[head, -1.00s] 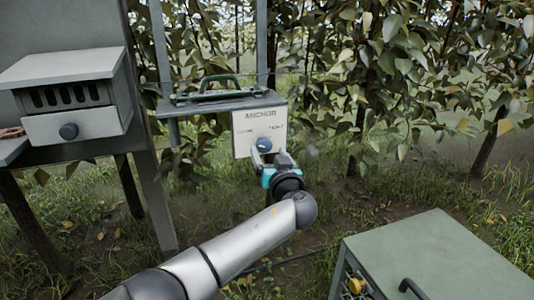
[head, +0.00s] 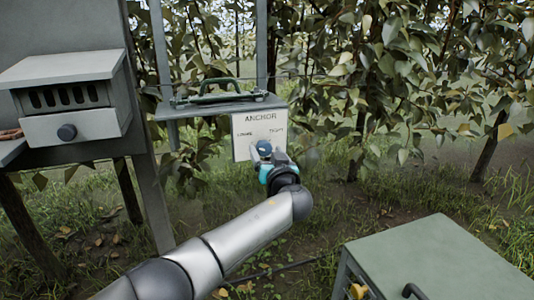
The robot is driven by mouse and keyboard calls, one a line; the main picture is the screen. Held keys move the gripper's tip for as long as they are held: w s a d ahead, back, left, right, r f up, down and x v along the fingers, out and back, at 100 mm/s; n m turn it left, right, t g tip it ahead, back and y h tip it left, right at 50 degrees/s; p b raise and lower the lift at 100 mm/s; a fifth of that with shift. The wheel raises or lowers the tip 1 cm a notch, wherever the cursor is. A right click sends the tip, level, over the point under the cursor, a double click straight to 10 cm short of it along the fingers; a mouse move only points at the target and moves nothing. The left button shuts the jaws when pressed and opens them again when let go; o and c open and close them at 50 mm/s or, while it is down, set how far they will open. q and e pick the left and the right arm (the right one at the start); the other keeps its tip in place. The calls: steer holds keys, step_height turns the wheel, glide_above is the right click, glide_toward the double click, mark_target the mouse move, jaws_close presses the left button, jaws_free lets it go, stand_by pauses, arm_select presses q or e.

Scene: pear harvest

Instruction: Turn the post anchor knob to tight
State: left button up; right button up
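The post anchor panel (head: 243,146) is a pale plate marked ANCHOR, with a word at the left that looks like LOOSE and TIGHT at the right. Its blue knob (head: 264,147) sits low in the middle, partly hidden by my gripper. My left gripper (head: 264,156) reaches up from below, with its fingers at the knob, one on either side. I cannot tell whether the fingers touch or grip it. The knob's pointer direction is not clear. My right gripper is out of view.
A shelf (head: 218,106) with a green handle (head: 220,87) is above the panel. A green-grey cabinet (head: 440,262) stands at lower right. Leafy trees are behind.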

arm_select(q)
jaws_close()
stand_by(0.4)
